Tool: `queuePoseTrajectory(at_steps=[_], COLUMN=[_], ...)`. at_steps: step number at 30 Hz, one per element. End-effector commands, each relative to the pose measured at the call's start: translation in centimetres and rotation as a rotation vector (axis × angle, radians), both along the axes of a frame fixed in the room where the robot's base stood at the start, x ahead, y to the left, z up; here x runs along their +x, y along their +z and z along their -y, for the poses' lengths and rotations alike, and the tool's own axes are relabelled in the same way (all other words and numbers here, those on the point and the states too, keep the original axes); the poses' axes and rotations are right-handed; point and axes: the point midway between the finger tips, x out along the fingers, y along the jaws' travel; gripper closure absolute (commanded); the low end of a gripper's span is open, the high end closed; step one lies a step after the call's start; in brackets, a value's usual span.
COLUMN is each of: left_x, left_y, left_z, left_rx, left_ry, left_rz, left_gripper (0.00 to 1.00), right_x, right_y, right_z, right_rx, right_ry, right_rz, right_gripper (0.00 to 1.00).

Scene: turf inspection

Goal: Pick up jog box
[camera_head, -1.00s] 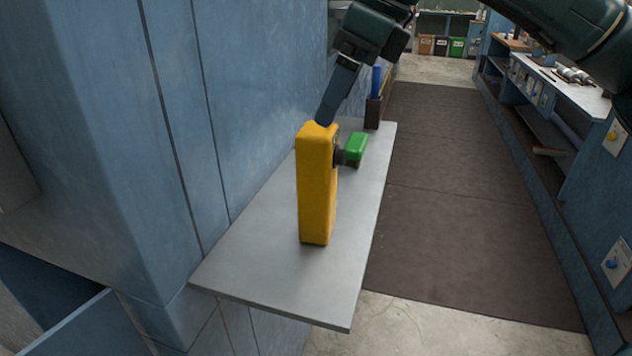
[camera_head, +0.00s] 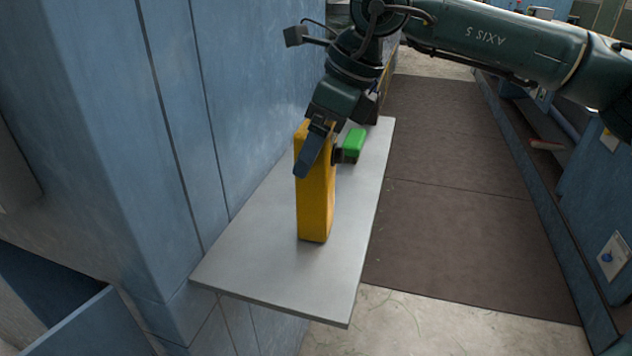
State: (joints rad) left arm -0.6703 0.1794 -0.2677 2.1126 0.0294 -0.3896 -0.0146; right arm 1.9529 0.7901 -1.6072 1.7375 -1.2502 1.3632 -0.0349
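The jog box appears to be the tall yellow box (camera_head: 317,205), standing upright on a grey shelf (camera_head: 265,270). My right gripper (camera_head: 308,158) reaches down over the top of the box. One dark blue finger overlaps the upper near face of the box. My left gripper is not in view.
A blue panelled wall (camera_head: 170,120) runs along the shelf's left side. A dark brown mat (camera_head: 450,200) covers the floor to the right. Blue workbench units (camera_head: 560,200) line the far right. The front part of the shelf is clear.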

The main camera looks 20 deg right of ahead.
Motion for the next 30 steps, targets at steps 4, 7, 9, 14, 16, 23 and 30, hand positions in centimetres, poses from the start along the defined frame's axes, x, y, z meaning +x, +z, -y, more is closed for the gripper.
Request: queuePoseTrajectory(at_steps=[4, 7, 9, 14, 16, 23, 30], left_x=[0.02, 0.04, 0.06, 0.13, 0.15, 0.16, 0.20], left_y=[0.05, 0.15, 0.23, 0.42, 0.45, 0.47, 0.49], left_z=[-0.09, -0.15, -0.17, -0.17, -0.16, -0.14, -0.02], left_rx=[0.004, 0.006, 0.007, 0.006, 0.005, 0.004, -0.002], left_ry=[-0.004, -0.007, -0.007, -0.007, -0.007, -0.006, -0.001], left_rz=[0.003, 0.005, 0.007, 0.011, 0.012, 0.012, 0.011], left_gripper=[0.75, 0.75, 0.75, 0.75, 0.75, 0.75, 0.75], right_x=[-0.01, 0.00, 0.00, 0.00, 0.00, 0.01, 0.03], right_y=[0.02, 0.03, 0.04, 0.04, 0.04, 0.04, 0.17], right_z=[-0.01, -0.01, -0.01, -0.01, 0.00, 0.00, -0.01], right_rx=[0.000, 0.000, 0.000, 0.000, 0.000, 0.000, 0.002], right_ry=[0.000, 0.000, 0.000, 0.000, 0.000, 0.000, 0.000], right_rz=[0.000, 0.000, 0.000, 0.000, 0.000, 0.000, 0.002], right_gripper=[0.35, 0.43, 0.48, 0.62, 0.67, 0.86, 0.95])
